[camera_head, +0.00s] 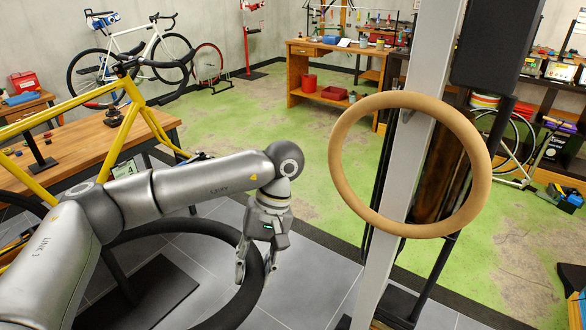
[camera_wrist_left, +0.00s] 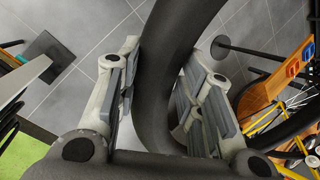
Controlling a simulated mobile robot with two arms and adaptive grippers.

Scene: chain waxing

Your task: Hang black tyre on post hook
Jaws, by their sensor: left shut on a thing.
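The black tyre (camera_head: 190,226) is a large dark ring low at the left, partly hidden behind my left arm. My left gripper (camera_head: 256,268) points down and has its fingers on either side of the tyre's right-hand part. In the left wrist view the tyre (camera_wrist_left: 163,60) runs between the two finger pads and my left gripper (camera_wrist_left: 158,95) is shut on it. The grey post (camera_head: 405,160) stands right of the gripper, apart from the tyre. A tan tyre (camera_head: 342,180) is in front of the post near its upper part. I cannot make out a free hook clearly. My right gripper is not in view.
A yellow bike frame (camera_head: 125,130) and a wooden workbench (camera_head: 75,150) stand at the left, close to my arm. A dark stand base (camera_head: 160,290) is on the grey tiles below. Open green floor (camera_head: 270,120) lies behind the post.

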